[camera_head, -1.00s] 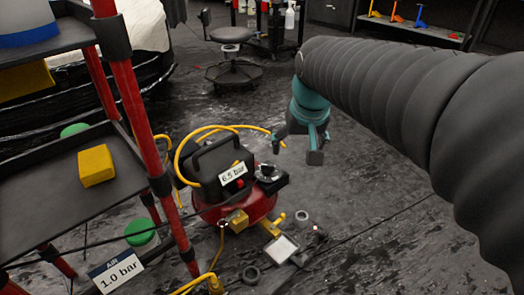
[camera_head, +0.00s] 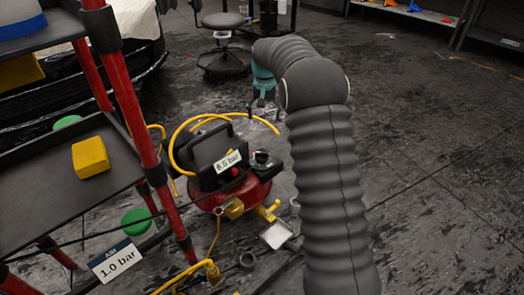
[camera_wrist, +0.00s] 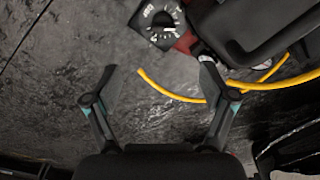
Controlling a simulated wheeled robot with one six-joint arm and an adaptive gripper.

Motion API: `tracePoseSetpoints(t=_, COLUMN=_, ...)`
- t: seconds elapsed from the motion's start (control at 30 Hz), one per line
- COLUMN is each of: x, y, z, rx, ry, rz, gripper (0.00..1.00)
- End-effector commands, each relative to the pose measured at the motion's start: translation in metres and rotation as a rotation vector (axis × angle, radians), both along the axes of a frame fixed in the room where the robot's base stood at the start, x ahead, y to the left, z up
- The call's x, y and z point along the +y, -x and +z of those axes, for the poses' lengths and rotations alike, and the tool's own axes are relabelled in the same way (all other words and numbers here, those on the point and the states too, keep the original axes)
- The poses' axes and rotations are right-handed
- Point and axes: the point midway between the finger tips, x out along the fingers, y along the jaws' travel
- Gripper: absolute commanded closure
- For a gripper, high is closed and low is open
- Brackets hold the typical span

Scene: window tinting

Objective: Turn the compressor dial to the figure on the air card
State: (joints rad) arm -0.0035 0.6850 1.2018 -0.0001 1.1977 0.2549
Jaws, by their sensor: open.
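The red compressor (camera_head: 245,195) with a black handle stands on the floor, left of my arm in the head view. Its label reads 6.5 bar (camera_head: 228,161). The dial (camera_head: 262,157) is on a black block at its right side. In the wrist view the dial (camera_wrist: 163,19) shows at the top, with a light pointer and scale marks too small to read. The air card (camera_head: 112,264) at lower left reads 1.0 bar.
A yellow hose (camera_head: 190,128) loops around the compressor; it also crosses near the right finger in the wrist view (camera_wrist: 175,95). A red-posted shelf cart (camera_head: 150,150) stands at left. A stool (camera_head: 224,25) is behind. Floor at right is clear.

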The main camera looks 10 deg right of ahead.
Motion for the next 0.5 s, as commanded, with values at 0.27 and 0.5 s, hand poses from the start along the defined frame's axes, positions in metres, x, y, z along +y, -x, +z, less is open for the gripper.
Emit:
tracePoseSetpoints(t=0.27, x=0.001, y=-0.032, z=-0.057, rx=0.051, ry=0.0, rz=-0.028, gripper=0.17)
tracePoseSetpoints(t=0.5, x=0.001, y=-0.036, z=-0.076, rx=0.059, ry=-0.001, rz=-0.033, gripper=0.17)
